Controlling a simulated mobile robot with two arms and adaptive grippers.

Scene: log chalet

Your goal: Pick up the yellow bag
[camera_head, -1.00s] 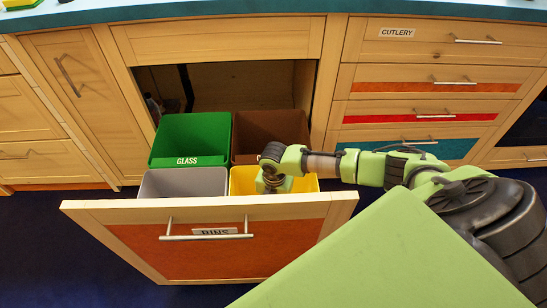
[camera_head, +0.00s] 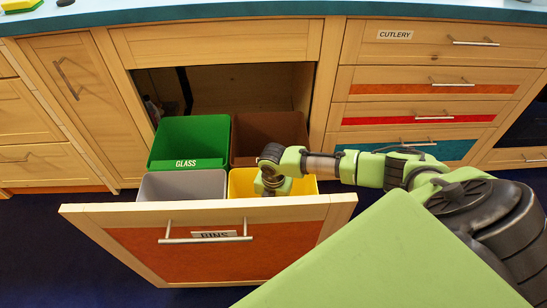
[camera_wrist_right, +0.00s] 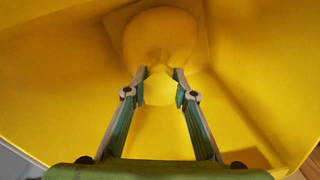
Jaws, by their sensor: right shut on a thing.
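The yellow bin (camera_head: 240,183) stands at the front right of the open bins drawer. My right arm reaches down into it from the right, and the bin wall hides the gripper in the head view. In the right wrist view, my right gripper (camera_wrist_right: 160,80) is inside the yellow bin (camera_wrist_right: 60,75). Its two fingers are shut on the narrow neck of the rounded yellow bag (camera_wrist_right: 160,35), close to the bin floor. The bag is hidden in the head view. My left gripper is not in view.
A green glass bin (camera_head: 190,140), a brown bin (camera_head: 270,130) and a grey bin (camera_head: 182,185) share the drawer. The drawer front (camera_head: 215,255) stands pulled out before the cabinet. Closed cutlery drawers (camera_head: 430,80) are to the right.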

